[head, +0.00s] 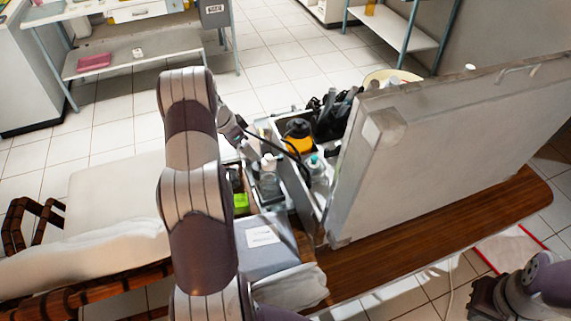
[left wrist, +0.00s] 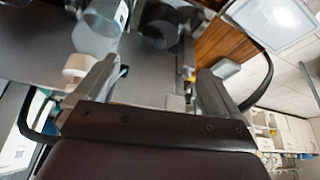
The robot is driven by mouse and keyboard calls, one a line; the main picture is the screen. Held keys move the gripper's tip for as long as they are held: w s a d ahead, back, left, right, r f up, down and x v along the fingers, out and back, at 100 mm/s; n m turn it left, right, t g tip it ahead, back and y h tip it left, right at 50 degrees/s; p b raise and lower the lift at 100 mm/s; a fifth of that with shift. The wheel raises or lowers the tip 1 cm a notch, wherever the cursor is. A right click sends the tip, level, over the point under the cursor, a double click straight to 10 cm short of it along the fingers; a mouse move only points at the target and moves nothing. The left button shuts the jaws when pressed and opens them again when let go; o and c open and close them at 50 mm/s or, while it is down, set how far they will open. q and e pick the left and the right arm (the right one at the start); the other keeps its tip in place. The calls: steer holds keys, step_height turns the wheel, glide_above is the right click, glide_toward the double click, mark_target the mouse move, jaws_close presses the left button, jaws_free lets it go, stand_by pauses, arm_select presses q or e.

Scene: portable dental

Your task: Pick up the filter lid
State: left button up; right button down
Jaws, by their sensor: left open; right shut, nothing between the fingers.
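I cannot tell for certain which thing is the filter lid. In the head view, an open case holds bottles, among them a yellow jar with a black top (head: 298,138) and a clear bottle with a teal cap (head: 316,170). A white round cap (left wrist: 77,67) is beside the left finger, and a clear cylinder (left wrist: 98,30) lies beyond. My right gripper (head: 488,298) is shut and empty at the lower right.
The case's big grey lid panel (head: 440,130) stands upright on the wooden table (head: 410,270), right of the bottles. A grey box with a white label (head: 262,237) is at the near side. A padded chair (head: 110,205) is at the left.

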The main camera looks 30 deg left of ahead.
mark_target(260, 160)
arm_select(q)
steer(key=p+x, duration=0.2)
steer(key=x, duration=0.9)
steer(key=shift+w+d+f, duration=0.1)
steer(key=shift+f, duration=0.1)
steer(key=shift+w+f, duration=0.1)
steer(key=shift+f, duration=0.05)
steer(key=c, duration=1.1)
